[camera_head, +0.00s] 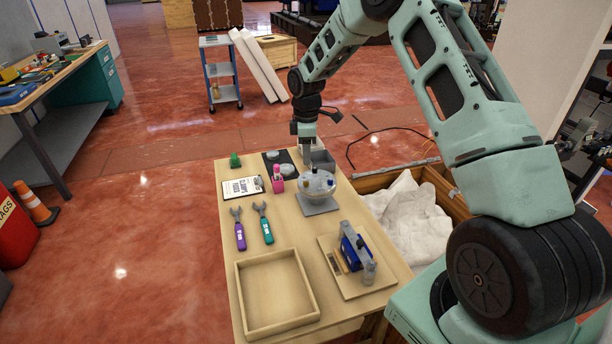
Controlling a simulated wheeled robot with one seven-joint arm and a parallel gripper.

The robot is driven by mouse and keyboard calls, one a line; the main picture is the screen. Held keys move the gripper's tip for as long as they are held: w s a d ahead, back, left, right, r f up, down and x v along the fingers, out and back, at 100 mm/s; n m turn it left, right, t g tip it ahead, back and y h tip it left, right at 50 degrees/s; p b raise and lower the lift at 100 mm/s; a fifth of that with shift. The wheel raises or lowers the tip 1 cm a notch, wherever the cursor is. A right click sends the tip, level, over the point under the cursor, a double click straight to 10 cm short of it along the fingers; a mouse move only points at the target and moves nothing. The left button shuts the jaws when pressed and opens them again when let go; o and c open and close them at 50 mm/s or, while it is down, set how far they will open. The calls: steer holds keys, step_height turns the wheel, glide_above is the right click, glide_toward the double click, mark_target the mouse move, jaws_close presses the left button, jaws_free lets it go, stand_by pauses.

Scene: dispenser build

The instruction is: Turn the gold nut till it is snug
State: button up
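A round pale assembly (316,187) stands on a grey square base (319,206) near the middle of the table. Small coloured parts sit on its top, one blue and one yellowish; the yellowish spot (331,184) may be the gold nut, but it is too small to be sure. My gripper (306,153) points down at the table's far end, just behind the assembly and apart from it in the picture. Its fingertips are too small to show whether they are open. A purple-handled wrench (240,235) and a teal-handled wrench (266,229) lie at the left.
An empty wooden tray (241,299) and a board with a blue clamp (350,252) are nearer. A crate with a white liner (408,217) stands right.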

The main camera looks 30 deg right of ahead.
mark_target(306, 182)
step_height(306, 182, down, 10)
steer(key=shift+r+p, duration=0.1)
steer(key=shift+p, duration=0.75)
jaws_close()
